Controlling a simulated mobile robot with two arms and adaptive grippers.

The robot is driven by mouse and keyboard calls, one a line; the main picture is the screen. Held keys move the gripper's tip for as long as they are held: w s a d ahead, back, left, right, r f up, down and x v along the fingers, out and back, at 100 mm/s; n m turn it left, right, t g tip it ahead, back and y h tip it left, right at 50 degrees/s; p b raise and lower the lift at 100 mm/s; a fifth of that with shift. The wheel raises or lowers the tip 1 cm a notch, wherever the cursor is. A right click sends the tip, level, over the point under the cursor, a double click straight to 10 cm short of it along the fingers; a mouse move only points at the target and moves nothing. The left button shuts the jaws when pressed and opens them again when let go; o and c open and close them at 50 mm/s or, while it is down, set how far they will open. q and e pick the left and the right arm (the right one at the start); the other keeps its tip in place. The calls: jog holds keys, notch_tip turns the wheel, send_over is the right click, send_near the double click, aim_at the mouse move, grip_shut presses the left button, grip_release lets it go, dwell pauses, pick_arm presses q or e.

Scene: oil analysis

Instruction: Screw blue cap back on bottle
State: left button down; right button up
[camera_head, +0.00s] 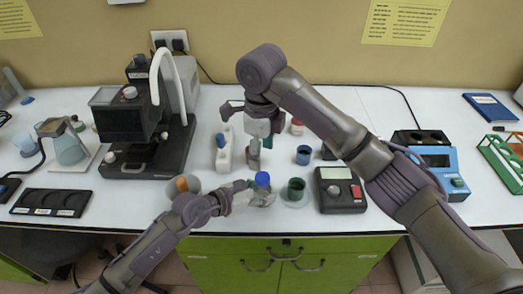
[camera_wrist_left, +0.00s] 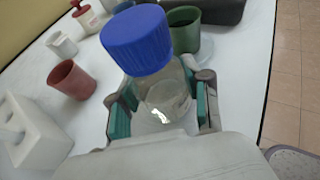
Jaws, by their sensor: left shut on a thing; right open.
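The clear glass bottle (camera_wrist_left: 170,92) stands between the fingers of my left gripper (camera_wrist_left: 158,112), which is shut on its body. The blue cap (camera_wrist_left: 137,40) sits on top of the bottle's neck; whether it is screwed tight I cannot tell. In the head view the blue cap (camera_head: 262,180) shows above the bottle (camera_head: 264,198), near the table's front edge, with my left gripper (camera_head: 250,198) around it. My right gripper (camera_head: 254,125) is open and empty, higher in the picture and a little left of the cap, apart from it.
A green cup (camera_head: 296,188) stands close right of the bottle. A red cup (camera_wrist_left: 72,80) and a white holder (camera_wrist_left: 30,130) are beside it. A dark device (camera_head: 340,190) is further right; a coffee-machine-like apparatus (camera_head: 130,125) is at left. A blue cup (camera_head: 303,155) stands behind.

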pick_arm(q)
jog(key=shift+c, duration=2.1)
grip_release()
jog(key=v, duration=1.2)
jog(key=shift+r, duration=0.1)
pick_arm(e)
jog(key=shift+s+f, duration=0.1)
